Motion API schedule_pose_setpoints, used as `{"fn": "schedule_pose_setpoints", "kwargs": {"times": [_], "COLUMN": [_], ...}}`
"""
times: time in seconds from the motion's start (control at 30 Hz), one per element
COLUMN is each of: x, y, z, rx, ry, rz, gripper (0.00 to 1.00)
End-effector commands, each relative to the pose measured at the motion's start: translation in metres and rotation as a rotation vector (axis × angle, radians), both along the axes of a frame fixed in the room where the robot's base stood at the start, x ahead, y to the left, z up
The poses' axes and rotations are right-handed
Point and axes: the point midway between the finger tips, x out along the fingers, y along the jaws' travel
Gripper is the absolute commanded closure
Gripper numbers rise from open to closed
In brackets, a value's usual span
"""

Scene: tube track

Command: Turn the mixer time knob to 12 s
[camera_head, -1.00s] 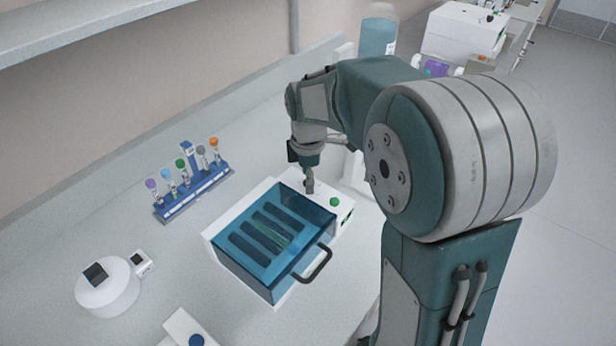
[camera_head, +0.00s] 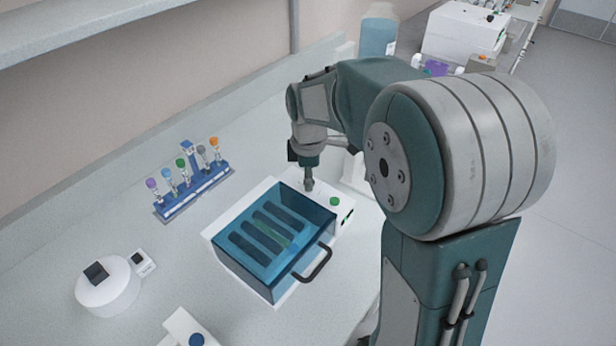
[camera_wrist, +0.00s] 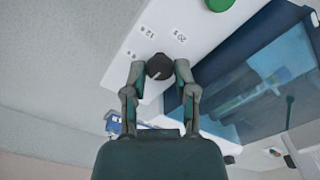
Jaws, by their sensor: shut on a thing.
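The mixer is a white box (camera_head: 217,238) with a clear blue lid (camera_head: 262,262). Its dark round time knob (camera_wrist: 159,65) stands on the white top panel in the wrist view. Printed labels "12 s" (camera_wrist: 148,31) and "20 s" (camera_wrist: 180,38) lie beyond the knob, and a smaller, hard-to-read label is at its left. My gripper (camera_wrist: 160,70) is shut on the knob, one finger at each side. In the head view my gripper (camera_head: 309,186) points down onto the panel and hides the knob. I cannot tell exactly which label the knob's pale mark faces.
A green button (camera_head: 334,201) sits near the knob, and a black lid handle (camera_head: 314,265) sticks out in front. A blue rack (camera_head: 196,193) of several colour-capped tubes stands at left. A round white device (camera_head: 107,292) is at lower left.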

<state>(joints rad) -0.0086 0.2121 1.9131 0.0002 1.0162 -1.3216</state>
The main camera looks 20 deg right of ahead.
Motion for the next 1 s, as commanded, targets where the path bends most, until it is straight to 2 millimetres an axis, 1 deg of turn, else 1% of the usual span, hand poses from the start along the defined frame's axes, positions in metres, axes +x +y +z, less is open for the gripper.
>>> {"fn": "schedule_pose_setpoints", "kwargs": {"times": [0.27,1.0], "x": [0.0007,0.0004], "y": [-0.0004,-0.0002], "z": [-0.0002,-0.0004], "rx": [-0.001,0.0], "ry": [-0.002,-0.002], "rz": [-0.211,-0.914], "gripper": [1.0,1.0]}}
